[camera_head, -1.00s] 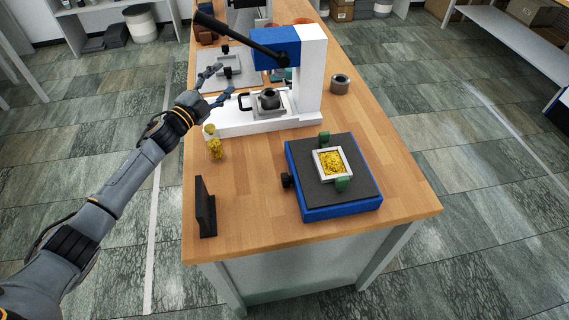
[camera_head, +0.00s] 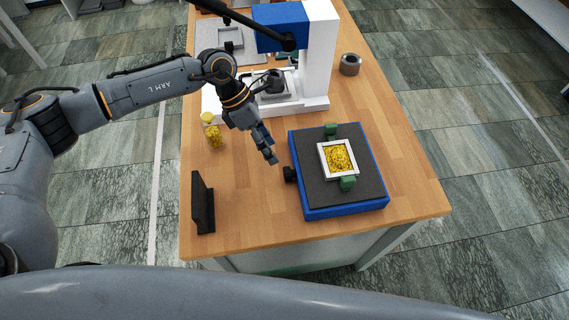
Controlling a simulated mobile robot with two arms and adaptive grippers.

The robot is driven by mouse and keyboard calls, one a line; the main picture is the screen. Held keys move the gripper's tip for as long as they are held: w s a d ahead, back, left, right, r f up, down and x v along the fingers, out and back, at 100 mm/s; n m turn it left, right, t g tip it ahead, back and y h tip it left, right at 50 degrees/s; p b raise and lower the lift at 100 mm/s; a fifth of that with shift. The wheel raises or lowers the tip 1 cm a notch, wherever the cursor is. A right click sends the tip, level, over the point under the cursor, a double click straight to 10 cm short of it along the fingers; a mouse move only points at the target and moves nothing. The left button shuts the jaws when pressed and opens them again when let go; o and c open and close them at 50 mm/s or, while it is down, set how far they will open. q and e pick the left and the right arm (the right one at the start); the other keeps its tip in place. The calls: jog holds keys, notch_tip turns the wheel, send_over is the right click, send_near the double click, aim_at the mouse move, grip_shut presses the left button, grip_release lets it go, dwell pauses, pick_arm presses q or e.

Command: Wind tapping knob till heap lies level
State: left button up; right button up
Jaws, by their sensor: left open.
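The tapping device is a blue base with a dark grey top (camera_head: 312,190) on the right of the wooden bench. Its black knob (camera_head: 290,174) sticks out from the left side. A white square frame (camera_head: 323,160) is held between two green blocks on top. A heap of yellow grains (camera_head: 340,157) lies in the frame; whether its surface is level is hard to tell. My left gripper (camera_head: 272,158) points down toward the bench, just left of and above the knob, apart from it. It is open and empty, its fingers seen nearly edge-on. My right gripper is not in view.
A white and blue press (camera_head: 318,60) with a black lever stands behind. A yellow-filled jar (camera_head: 214,135) and a black upright plate (camera_head: 203,203) stand at the left. A grey ring (camera_head: 350,64) lies at the back right. The bench front is clear.

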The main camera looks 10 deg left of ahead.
aim_at(284, 169)
pick_arm(q)
jog(key=p+x, duration=0.2)
jog(key=x, duration=0.5)
jog(key=shift+d+f, duration=0.25)
jog(key=shift+s+d+f, duration=0.15)
jog(key=shift+d+f, duration=0.05)
jog(key=shift+f, duration=0.3)
